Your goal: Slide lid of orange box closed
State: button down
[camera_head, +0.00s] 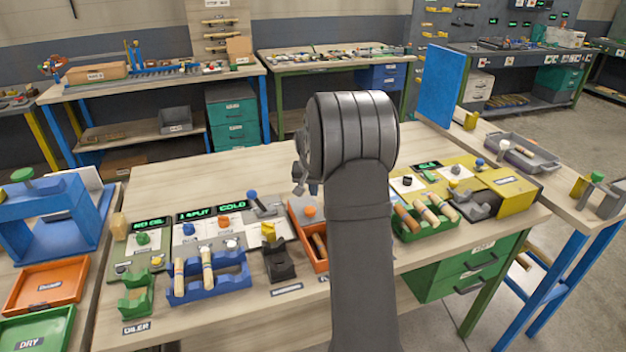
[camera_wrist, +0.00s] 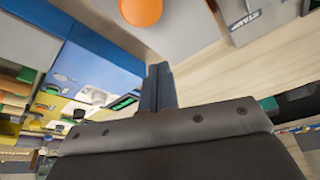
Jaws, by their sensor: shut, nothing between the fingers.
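The orange box (camera_head: 296,235) stands on the middle of the wooden bench in the head view, partly hidden behind my arm. A grey lid with a round orange knob (camera_head: 309,212) covers its back part, and wooden pieces show in the open front part. In the wrist view an orange knob (camera_wrist: 140,11) on a pale grey surface is at the top edge, beyond my fingertips. My gripper (camera_wrist: 158,78) is shut and empty, apart from the knob in that picture. In the head view my arm hides the fingertips.
A blue rack (camera_head: 215,284) with wooden handles and a black stand (camera_head: 279,263) are left of the box. A green rack (camera_head: 428,222) and yellow station (camera_head: 510,195) are to the right. Bare bench wood lies behind the stations.

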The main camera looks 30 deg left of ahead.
jog(key=shift+s+d+f, duration=0.15)
jog(key=shift+s+f, duration=0.05)
jog(key=shift+s, duration=0.4)
jog(key=shift+s+d+f, duration=0.2)
jog(key=shift+s+f, duration=0.05)
jog(key=shift+s, duration=0.3)
jog(key=shift+s+d+f, duration=0.15)
jog(key=shift+s+f, duration=0.05)
jog(key=shift+s, duration=0.4)
jog(key=s+d, duration=0.9)
jog(key=shift+s+d, duration=0.25)
jog(key=shift+d, duration=0.1)
jog(key=shift+s+d, duration=0.25)
jog(key=shift+s, duration=0.05)
jog(key=shift+f, duration=0.1)
jog(key=w, duration=0.2)
jog(key=w+a, duration=0.1)
jog(key=w, duration=0.1)
jog(key=shift+a, duration=0.15)
jog(key=a+v, duration=0.1)
jog(key=v, duration=0.9)
jog(key=shift+d, duration=0.45)
jog(key=shift+w, duration=0.1)
